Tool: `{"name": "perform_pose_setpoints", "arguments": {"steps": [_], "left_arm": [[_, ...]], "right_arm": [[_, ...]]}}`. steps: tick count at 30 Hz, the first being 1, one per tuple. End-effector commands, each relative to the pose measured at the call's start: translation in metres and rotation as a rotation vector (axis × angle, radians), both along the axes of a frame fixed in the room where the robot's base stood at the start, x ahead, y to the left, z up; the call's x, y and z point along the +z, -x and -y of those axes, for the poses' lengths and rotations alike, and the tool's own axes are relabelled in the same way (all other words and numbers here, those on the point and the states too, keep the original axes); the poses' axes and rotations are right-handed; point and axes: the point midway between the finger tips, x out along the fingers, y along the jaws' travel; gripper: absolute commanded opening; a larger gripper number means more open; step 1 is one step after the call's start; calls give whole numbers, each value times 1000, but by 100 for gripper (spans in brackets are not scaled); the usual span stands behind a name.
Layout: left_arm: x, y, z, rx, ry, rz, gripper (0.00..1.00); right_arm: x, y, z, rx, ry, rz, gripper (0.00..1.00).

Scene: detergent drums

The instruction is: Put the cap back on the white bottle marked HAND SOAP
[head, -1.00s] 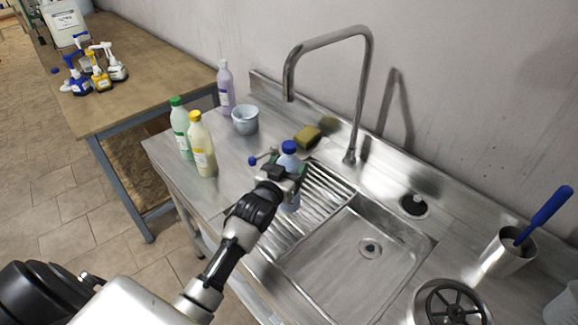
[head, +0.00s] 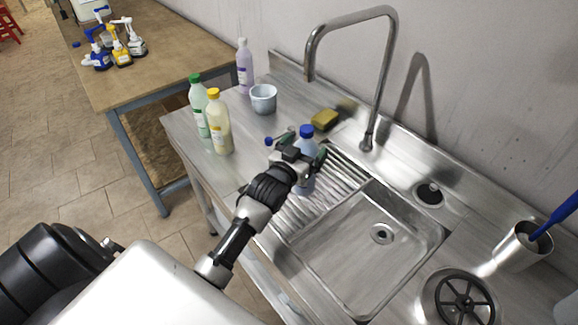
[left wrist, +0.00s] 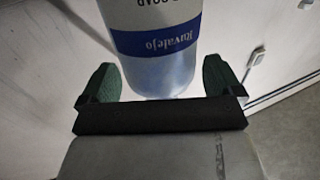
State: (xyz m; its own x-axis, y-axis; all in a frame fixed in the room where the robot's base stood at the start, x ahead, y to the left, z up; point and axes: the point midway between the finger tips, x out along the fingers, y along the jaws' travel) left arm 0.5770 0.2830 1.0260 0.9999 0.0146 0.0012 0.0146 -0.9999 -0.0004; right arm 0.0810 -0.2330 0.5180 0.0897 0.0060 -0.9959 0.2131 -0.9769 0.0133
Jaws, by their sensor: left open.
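A pale bottle (head: 307,147) with a blue cap (head: 306,131) on its top stands upright beside the sink's ribbed drainer. In the left wrist view the bottle (left wrist: 155,72) shows an upside-down label with a blue band and letters that look like part of SOAP; the full wording is cut off. My left gripper (head: 301,151) is open around this bottle, with a dark green finger on each side and gaps between fingers and bottle. The arm hides part of its lower body. My right gripper is out of view.
Green-capped (head: 198,108) and yellow-capped (head: 218,125) bottles, a lilac bottle (head: 244,68) and a bluish cup (head: 263,98) stand left on the counter. A sponge (head: 325,119) and a tall tap (head: 383,75) are behind. The sink basin (head: 352,257) is empty.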

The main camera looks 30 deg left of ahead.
Motion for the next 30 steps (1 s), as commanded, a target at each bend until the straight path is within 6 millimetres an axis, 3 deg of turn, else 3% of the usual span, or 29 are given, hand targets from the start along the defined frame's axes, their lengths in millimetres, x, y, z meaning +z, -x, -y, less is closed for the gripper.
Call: {"name": "perform_pose_setpoints", "arguments": {"steps": [9,15,30], "left_arm": [[-6,72,1,0,0,-6,94],[-5,102,2,0,1,-5,94],[-3,111,2,0,0,-5,94]], "right_arm": [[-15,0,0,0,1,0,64],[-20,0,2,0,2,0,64],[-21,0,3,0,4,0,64]]}}
